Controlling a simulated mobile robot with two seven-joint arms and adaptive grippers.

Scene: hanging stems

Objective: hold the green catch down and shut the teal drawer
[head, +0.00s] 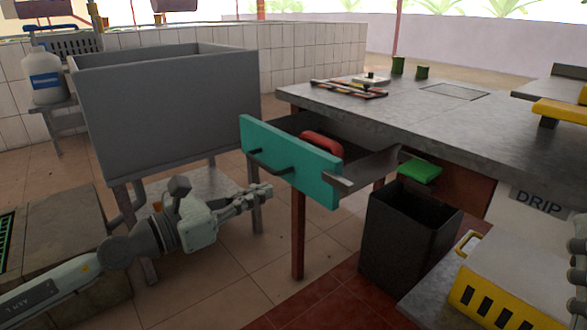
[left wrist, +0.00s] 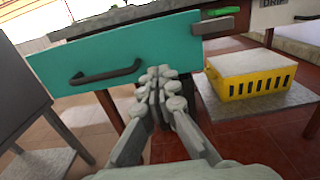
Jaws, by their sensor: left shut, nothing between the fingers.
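The teal drawer (head: 318,174) is pulled out from under the grey worktop, with a red rounded object (head: 322,143) inside. Its front with a dark handle also fills the upper left of the left wrist view (left wrist: 120,52). The green catch (head: 419,171) is at the worktop's front edge, right of the drawer; it shows small at the top of the left wrist view (left wrist: 222,11). My left gripper (head: 262,191) is shut and empty, in front of and below the drawer front; whether it touches is unclear. Only a grey part, possibly of my right gripper, shows at the head view's right edge.
A dark open bin (head: 408,236) stands below the catch. A yellow-sided crate (head: 500,290) sits on a low slab at the lower right. A large grey tub (head: 165,115) on legs stands left of the drawer. Floor between tub and drawer is open.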

